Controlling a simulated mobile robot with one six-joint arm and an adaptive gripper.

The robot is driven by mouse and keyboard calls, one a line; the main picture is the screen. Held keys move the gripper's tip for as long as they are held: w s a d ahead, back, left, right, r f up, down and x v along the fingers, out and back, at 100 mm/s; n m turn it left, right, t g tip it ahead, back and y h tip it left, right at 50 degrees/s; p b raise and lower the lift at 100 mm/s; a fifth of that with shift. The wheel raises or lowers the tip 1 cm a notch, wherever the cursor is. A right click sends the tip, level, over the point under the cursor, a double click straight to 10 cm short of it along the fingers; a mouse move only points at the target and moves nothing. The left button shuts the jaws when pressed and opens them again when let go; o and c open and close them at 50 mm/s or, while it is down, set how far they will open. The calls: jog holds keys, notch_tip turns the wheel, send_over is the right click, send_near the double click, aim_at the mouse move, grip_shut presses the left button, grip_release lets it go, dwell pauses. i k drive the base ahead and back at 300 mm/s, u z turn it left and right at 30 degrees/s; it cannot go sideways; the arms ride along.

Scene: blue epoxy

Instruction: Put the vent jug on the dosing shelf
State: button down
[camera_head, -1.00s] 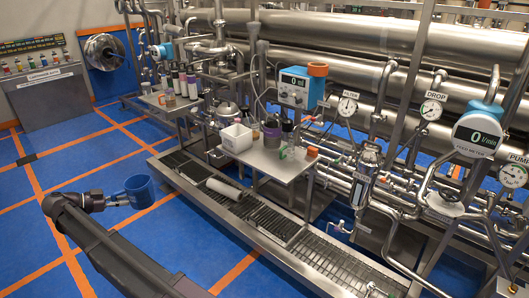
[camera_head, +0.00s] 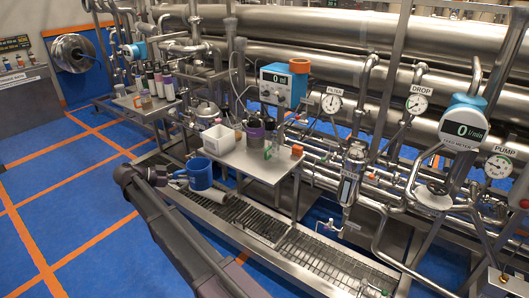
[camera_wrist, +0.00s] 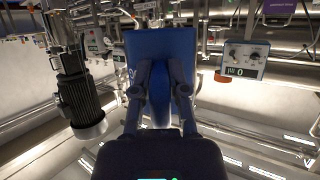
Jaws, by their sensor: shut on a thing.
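The blue jug (camera_head: 201,174), which I take for the vent jug, is in my gripper (camera_head: 180,178). It looks upright in the head view, just in front of the left end of a steel shelf (camera_head: 240,166) with a white box on it. I cannot tell from a label whether this is the dosing shelf. In the wrist view my gripper (camera_wrist: 160,88) is shut on the blue jug (camera_wrist: 160,44), which fills the upper middle and hides what lies behind it.
A white box (camera_head: 219,140), a dark purple container (camera_head: 256,131) and an orange piece (camera_head: 297,150) stand on that shelf. A second shelf (camera_head: 143,110) with several bottles is at the left. A grated drain (camera_head: 295,250) runs below.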

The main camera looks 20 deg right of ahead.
aim_at(244, 164)
jog(key=z, duration=0.4)
jog(key=i, duration=1)
jog(key=z, duration=0.05)
